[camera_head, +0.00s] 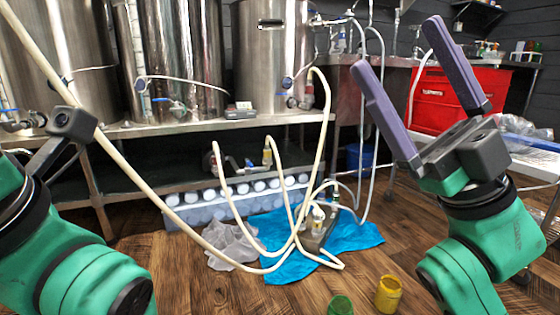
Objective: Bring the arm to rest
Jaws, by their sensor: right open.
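My right gripper (408,82) is raised at the right of the head view. Its two long purple fingers point up and stand well apart, with nothing between them. My right arm (480,235) is green and bent up from the lower right. My left arm (75,265) comes in from the lower left. A dark grey part with a small block (72,122) shows at its end, but the fingers of my left gripper cannot be made out.
Steel kettles (180,60) stand on a metal bench (200,128). Pale hoses (275,190) run to the wooden floor over a blue cloth (350,236). A yellow jar (388,294) and a green jar (340,305) stand in front. A red chest (455,100) is behind my right gripper.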

